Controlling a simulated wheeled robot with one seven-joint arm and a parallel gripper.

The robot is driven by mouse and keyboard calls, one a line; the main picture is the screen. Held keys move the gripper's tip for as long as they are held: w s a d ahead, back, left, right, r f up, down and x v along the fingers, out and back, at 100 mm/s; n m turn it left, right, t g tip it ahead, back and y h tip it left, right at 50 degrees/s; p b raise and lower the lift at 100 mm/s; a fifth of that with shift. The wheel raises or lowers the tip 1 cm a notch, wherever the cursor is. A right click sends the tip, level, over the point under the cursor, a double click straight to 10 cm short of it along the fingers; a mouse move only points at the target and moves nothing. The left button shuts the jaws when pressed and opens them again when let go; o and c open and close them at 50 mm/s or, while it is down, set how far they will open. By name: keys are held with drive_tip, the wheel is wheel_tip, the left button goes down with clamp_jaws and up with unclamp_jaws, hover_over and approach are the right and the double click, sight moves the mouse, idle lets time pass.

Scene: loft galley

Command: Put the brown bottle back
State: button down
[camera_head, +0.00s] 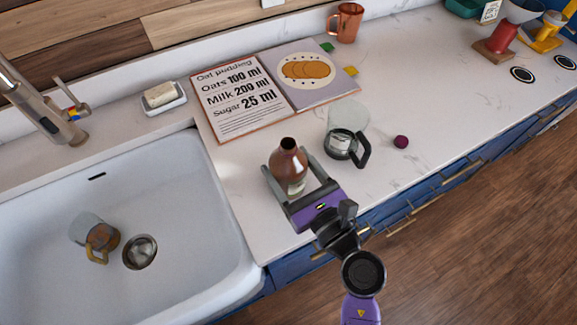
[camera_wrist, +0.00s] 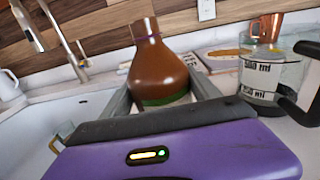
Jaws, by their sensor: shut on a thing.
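The brown bottle (camera_head: 289,162) has a rounded body, a narrow open neck and a pale label near its base. My gripper (camera_head: 291,170) is shut on it, with one finger on each side, over the counter between the sink and the glass pot. The bottle (camera_wrist: 160,68) also shows large between the fingers in the wrist view, upright or nearly so, with a green band low on its body. Its bottom is hidden behind my gripper (camera_wrist: 165,95) there, and I cannot tell whether it touches the counter.
An open recipe book (camera_head: 236,99) lies behind. The sink (camera_head: 60,200) is at left. A dark red ball (camera_head: 401,142) and copper mug (camera_head: 346,23) are further right.

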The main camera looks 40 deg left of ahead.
drive_tip(key=shift+f, duration=0.1)
drive_tip(key=shift+f, duration=0.1)
drive_tip(key=shift+c, duration=0.9)
unclamp_jaws()
drive_tip(key=shift+r, duration=0.2)
drive_tip(key=b+v, duration=0.2)
drive_tip(key=v, duration=0.9)
drive_tip(key=shift+f, duration=0.15)
drive_tip(key=shift+s+d, duration=0.15)
drive_tip(key=shift+d, duration=0.3)
drive_tip(key=shift+d, duration=0.1)
